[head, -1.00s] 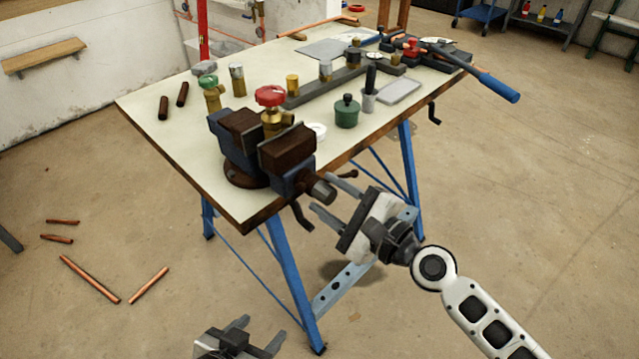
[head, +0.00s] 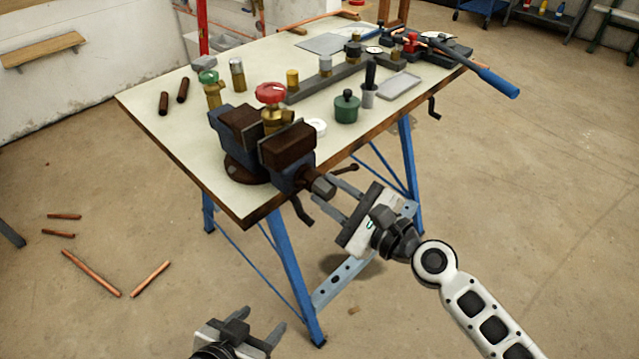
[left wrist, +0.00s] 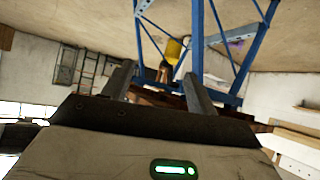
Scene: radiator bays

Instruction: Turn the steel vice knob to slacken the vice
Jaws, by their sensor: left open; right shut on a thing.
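The dark vice (head: 240,135) is fixed at the near corner of the workbench and clasps a brass valve with a red handwheel (head: 270,93). The steel vice knob (head: 323,187) sticks out from the vice's front, beyond the table edge. My right gripper (head: 328,192) has its fingers on either side of the knob's end and is shut on it. My left gripper (head: 259,322) is open and empty, low at the bottom of the head view. Its two spread fingers also show in the left wrist view (left wrist: 160,82).
The bench top (head: 190,135) also carries a green-topped valve (head: 210,88), a green pot (head: 346,108) and several fittings. A blue-handled tool (head: 495,82) overhangs the right edge. Copper pipes (head: 92,276) lie on the floor. Floor at right is clear.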

